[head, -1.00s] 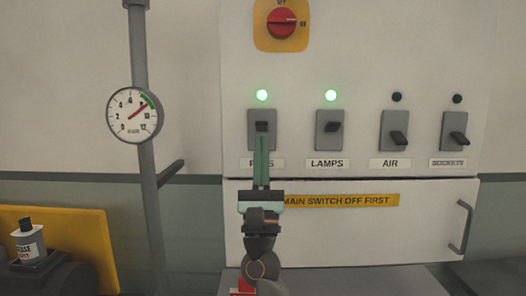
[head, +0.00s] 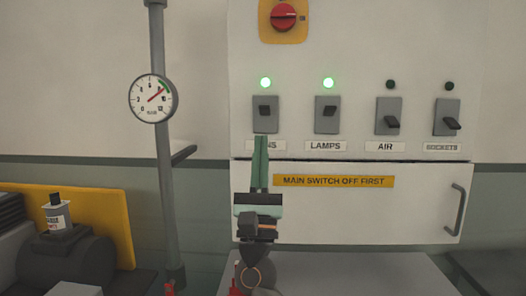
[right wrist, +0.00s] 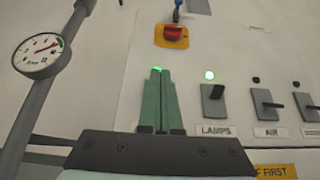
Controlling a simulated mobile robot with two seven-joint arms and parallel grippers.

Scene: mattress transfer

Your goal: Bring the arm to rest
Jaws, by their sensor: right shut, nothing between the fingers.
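My right gripper (head: 260,140) is upright in front of the white switch panel (head: 360,40), with its green fingers shut and nothing between them. Its tips are just below the leftmost switch (head: 265,108) and cover part of that switch's label. In the right wrist view the shut fingers (right wrist: 157,72) hide the leftmost switch. The leftmost switch and the LAMPS switch (head: 327,108) have levers up and lit green lamps. The AIR switch (head: 389,118) and SOCKETS switch (head: 447,118) have levers down and dark lamps. My left gripper is not in view.
A red main switch (head: 284,16) sits above. A drawer front (head: 350,215) with a handle (head: 458,213) lies below the switches. A pipe with a gauge (head: 153,99) stands left of the panel. A motor with a can (head: 58,214) on it is at lower left.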

